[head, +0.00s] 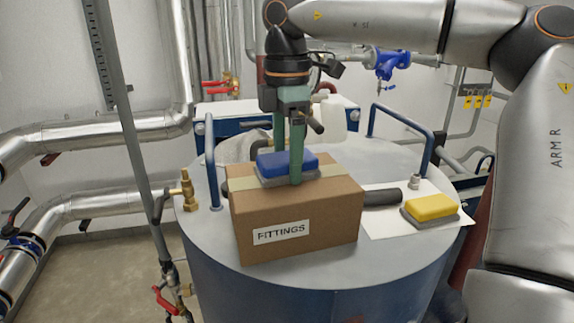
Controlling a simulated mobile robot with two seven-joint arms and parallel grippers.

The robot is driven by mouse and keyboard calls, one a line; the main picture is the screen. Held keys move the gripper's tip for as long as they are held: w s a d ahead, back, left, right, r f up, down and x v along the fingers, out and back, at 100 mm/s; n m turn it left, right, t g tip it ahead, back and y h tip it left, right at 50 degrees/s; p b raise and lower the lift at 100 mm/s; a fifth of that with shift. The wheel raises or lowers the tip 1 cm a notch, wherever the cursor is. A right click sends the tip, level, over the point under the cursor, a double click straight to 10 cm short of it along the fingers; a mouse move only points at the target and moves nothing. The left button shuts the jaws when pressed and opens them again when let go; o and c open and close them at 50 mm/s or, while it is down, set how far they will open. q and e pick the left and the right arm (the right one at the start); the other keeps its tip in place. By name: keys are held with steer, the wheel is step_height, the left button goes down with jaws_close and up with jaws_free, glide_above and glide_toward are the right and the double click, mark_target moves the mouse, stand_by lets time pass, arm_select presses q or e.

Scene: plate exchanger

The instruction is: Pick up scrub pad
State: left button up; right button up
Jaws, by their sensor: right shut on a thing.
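A blue scrub pad (271,163) with a grey underside is at the top of a cardboard box labelled FITTINGS (330,213). My right gripper (287,170) points down, with its green fingers shut on the blue pad. I cannot tell whether the pad still touches the box. A second scrub pad, yellow over grey (431,207), lies on a white sheet (385,228) to the right of the box. My left gripper is not in view.
The box stands on a round grey tank top (212,235) with blue handles (212,175) at its sides. A dark cylinder (382,197) lies beside the box. A brass valve (188,190) stands at the left edge, and a white jug (332,120) is behind.

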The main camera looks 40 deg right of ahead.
steer(key=c, duration=0.4)
steer(key=shift+r, duration=0.1)
steer(key=shift+r, duration=0.5)
steer(key=s+a+r+b, duration=0.1)
steer(key=s+a+r, duration=0.8)
steer(key=s+r, duration=0.1)
steer(key=shift+s+a+r, duration=0.2)
steer(key=shift+s+r, duration=0.05)
steer(key=shift+r, duration=0.65)
